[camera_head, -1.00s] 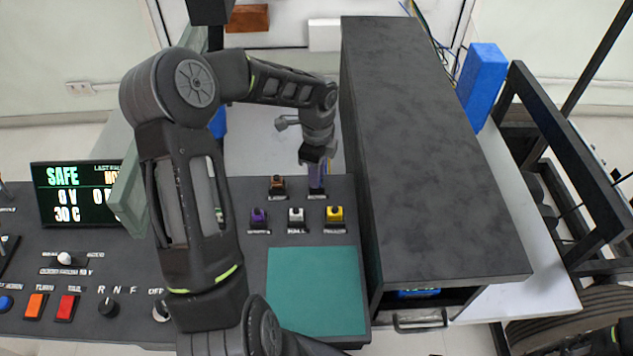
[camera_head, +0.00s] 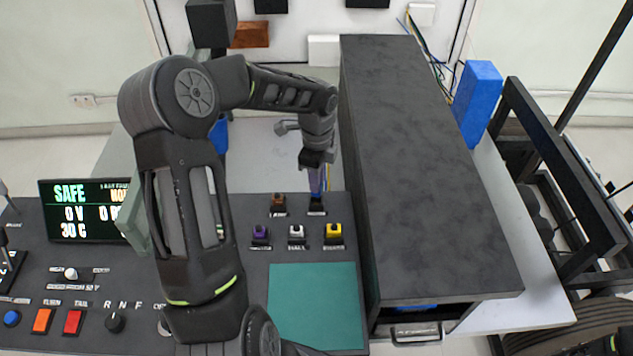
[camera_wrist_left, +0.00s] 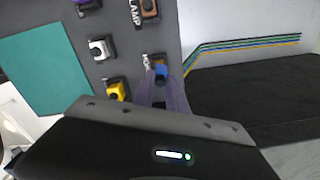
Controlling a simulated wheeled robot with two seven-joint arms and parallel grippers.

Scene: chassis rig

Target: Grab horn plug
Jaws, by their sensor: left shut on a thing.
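My left gripper (camera_head: 316,192) reaches down to the back right of the dark panel. It is shut on a blue plug (camera_wrist_left: 161,72), which shows between the fingers in the left wrist view. The plug is at its dark socket (camera_head: 316,207); I cannot tell whether it is fully seated. Its label is mostly covered. A brown plug (camera_head: 278,200) stands just left of it, with a label that reads like LAMP in the wrist view. Purple (camera_head: 260,231), white (camera_head: 296,231) and yellow (camera_head: 333,230) plugs stand in a row in front. My right gripper is out of view.
A long dark box (camera_head: 420,170) stands close to the right of the gripper. A green mat (camera_head: 315,305) lies bare in front of the plugs. A display (camera_head: 85,212), switches and a knob (camera_head: 115,322) are at the left. A blue block (camera_head: 477,103) stands behind at the right.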

